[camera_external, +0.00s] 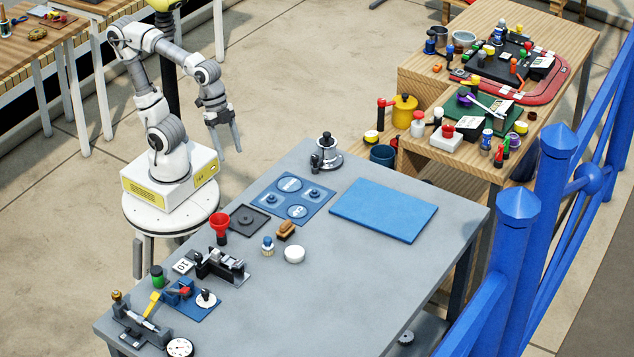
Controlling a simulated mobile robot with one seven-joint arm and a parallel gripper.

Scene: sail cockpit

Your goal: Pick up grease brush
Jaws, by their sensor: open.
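My gripper (226,147) hangs open and empty, pointing down, beyond the far left edge of the grey table (350,285). A small brown block-shaped thing (287,229), which looks like a brush, lies near the middle of the table. Just left of and below it stands a small pale thing with a blue part (267,245), perhaps also a brush. I cannot tell for certain which of the two is the grease brush. Both are well apart from my gripper, toward the camera. Nothing hides either one.
A white round thing (294,254) sits beside them, and a red funnel (220,229) stands to their left. A dark clamp-like device (222,265) is below left. A blue panel (291,197) and a blue mat (383,210) lie behind. The table's right front is clear.

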